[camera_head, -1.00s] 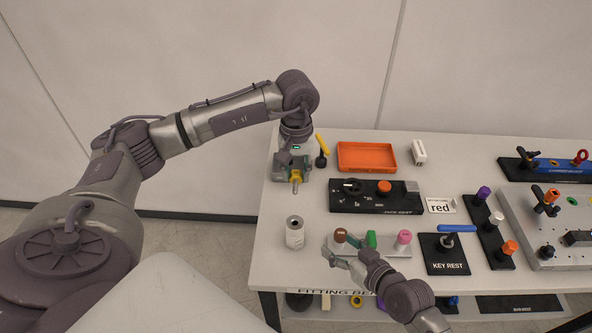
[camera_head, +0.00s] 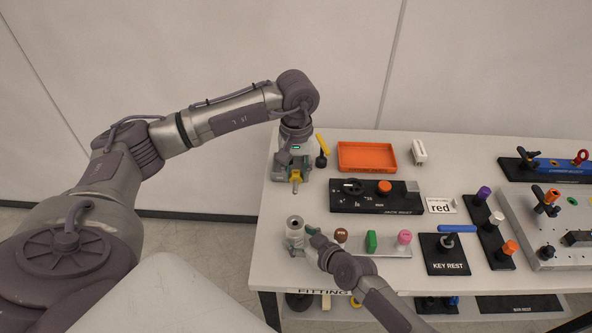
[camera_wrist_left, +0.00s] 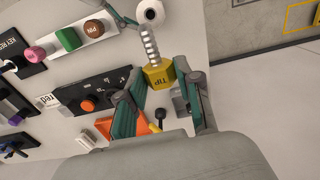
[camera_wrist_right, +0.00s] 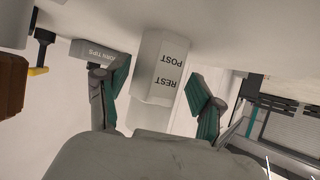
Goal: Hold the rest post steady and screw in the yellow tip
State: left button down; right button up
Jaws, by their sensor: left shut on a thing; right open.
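The yellow tip (camera_wrist_left: 157,76) is a hex piece marked TIP with a threaded shank. My left gripper (camera_wrist_left: 155,95) is shut on the tip, shank outward; in the head view the tip (camera_head: 295,177) hangs over the table's left part. The rest post (camera_head: 294,229) is a light upright cylinder with a hole in its top, near the front left. In the right wrist view the post (camera_wrist_right: 160,72), lettered REST POST, stands between the two fingers of my open right gripper (camera_wrist_right: 160,97). The fingers look apart from it. In the head view my right gripper (camera_head: 307,240) partly covers the post's right side.
A grey strip (camera_head: 390,249) with brown, green and pink pieces lies right of the post. Behind are the jack rest (camera_head: 345,201), an orange tray (camera_head: 366,156) and a block marked for torn tips (camera_wrist_right: 95,54). The key rest (camera_head: 445,258) stands further right.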

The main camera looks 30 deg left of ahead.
jog(key=shift+w+a+f, duration=0.2)
jog(key=shift+a+f, duration=0.1)
jog(key=shift+a, duration=0.25)
jog(key=c, duration=1)
jog(key=shift+c, duration=0.2)
pick_arm(q)
jog(key=shift+d, duration=0.1)
